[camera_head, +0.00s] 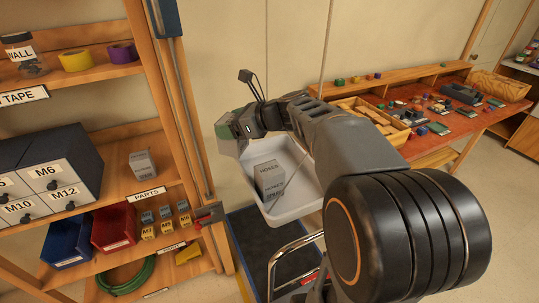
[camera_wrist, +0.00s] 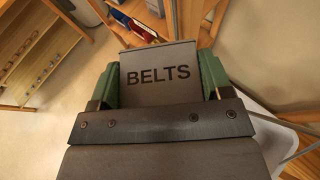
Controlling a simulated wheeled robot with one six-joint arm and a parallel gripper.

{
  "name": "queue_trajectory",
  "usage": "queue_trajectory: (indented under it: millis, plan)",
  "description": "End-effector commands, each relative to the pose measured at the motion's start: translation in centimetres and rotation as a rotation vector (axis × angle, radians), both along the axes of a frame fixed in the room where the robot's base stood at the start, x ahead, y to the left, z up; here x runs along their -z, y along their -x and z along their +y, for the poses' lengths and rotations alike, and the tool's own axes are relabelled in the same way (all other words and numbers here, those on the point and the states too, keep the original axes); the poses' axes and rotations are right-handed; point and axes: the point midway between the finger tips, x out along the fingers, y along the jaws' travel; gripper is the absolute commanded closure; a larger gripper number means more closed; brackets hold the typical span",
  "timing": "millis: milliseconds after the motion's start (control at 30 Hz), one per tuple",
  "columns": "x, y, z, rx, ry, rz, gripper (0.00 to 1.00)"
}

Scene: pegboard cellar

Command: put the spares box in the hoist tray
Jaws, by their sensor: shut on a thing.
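My gripper (camera_head: 228,130) is shut on a grey box marked BELTS (camera_wrist: 157,76), between its green finger pads in the wrist view. It is at the back left edge of the hanging white hoist tray (camera_head: 303,203); the head view mostly hides the held box. The tray also shows at the right of the wrist view (camera_wrist: 276,138). A grey box (camera_head: 270,178) stands in the tray; its label seems to read HOSES. Another small grey box (camera_head: 143,163) stands on the shelf to the left; its label is too small to read. I see no box clearly marked SPARES.
A wooden shelf rack (camera_head: 165,100) stands left, with drawers (camera_head: 45,180), a red bin (camera_head: 113,227) and a blue bin (camera_head: 66,243). A workbench (camera_head: 440,145) with small parts is at right.

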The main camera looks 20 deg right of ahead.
Motion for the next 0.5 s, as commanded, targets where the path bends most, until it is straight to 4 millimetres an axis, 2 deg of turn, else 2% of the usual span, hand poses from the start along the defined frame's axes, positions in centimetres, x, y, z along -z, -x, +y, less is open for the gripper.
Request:
queue_trajectory:
  millis: [300,500]
  plan:
    - [3.6,-2.2,-7.6,0.005,-0.004,0.004,0.55]
    - [6.7,-2.8,-9.9,0.003,-0.003,0.001,0.55]
